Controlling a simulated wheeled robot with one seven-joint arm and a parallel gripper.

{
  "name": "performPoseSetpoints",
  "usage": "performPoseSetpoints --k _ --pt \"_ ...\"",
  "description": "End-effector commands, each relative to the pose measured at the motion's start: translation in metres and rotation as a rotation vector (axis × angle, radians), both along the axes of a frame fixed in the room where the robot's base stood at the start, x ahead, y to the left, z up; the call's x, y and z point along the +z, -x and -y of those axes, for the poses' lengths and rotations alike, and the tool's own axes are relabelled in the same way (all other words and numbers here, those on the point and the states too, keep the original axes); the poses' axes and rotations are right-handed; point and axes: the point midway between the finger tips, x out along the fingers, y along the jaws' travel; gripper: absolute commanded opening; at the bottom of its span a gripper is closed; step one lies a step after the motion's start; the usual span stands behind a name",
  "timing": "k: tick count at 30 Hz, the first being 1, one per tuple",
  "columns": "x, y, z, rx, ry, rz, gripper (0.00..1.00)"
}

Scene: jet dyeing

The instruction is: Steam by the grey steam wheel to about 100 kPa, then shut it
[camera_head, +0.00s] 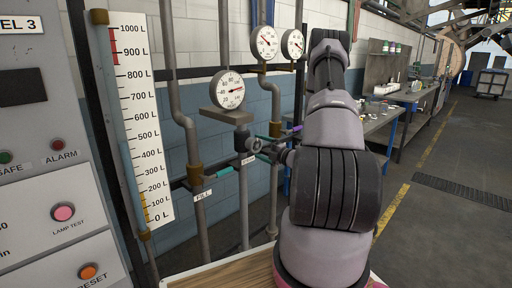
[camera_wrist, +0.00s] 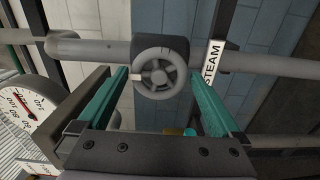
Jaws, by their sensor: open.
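The grey steam wheel (camera_wrist: 160,66) is on a horizontal pipe in the wrist view, beside an upright STEAM label (camera_wrist: 212,62). One light mark shows on the left of its rim. My gripper (camera_wrist: 162,84) is open, with one teal finger on each side of the wheel; contact is not clear. In the head view the wheel (camera_head: 254,145) is small, with my gripper (camera_head: 268,150) at its right. A round gauge (camera_head: 229,89) stands above it, its needle pointing right; the exact value is hard to read. A gauge face (camera_wrist: 22,112) also shows, turned, at left in the wrist view.
A level scale (camera_head: 141,115) in litres and a grey control panel (camera_head: 45,150) stand at the left. Two more gauges (camera_head: 264,42) (camera_head: 292,44) hang above on the pipes. A FILL label (camera_head: 202,195) marks a lower pipe.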

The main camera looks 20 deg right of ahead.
Motion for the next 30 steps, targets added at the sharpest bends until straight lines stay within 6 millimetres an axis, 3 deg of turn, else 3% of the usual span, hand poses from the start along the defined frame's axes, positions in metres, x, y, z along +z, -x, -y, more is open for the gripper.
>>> performPoseSetpoints --k 6,12,30 --pt "0.000 0.043 0.018 -0.005 -0.001 -0.001 1.00" --pt "0.000 0.067 0.026 -0.003 -0.001 -0.001 1.00" --pt "0.000 0.073 0.027 -0.001 0.000 0.000 1.00"
